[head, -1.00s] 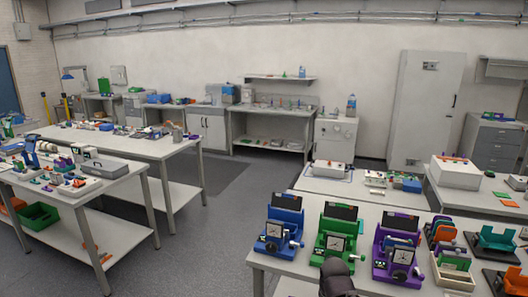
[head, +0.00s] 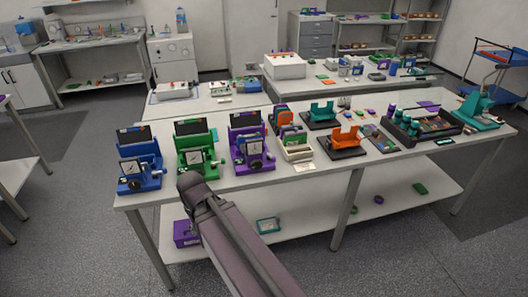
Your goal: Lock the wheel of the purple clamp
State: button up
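The purple clamp (head: 239,142) stands on the near white table, third from the left in a row with a blue clamp (head: 131,165) and a green clamp (head: 187,158). It has a dial on its front face and a dark panel at its back. A dark round wheel or knob (head: 255,164) shows low on its front; I cannot tell if it is locked. My arm reaches up from the bottom of the head view and ends in front of the green clamp. My gripper's fingers cannot be made out.
Right of the purple clamp are a rack (head: 292,143) with coloured parts, orange and teal holders on dark bases, and a dark tray (head: 425,130). A white box (head: 285,66) stands on the table behind. Floor is open at the left front.

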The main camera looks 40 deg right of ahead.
aim_at(273, 160)
jog(key=u, duration=0.9)
jog(key=k, duration=1.15)
jog(key=z, duration=0.95)
jog(key=i, duration=0.5)
jog(key=z, duration=0.05)
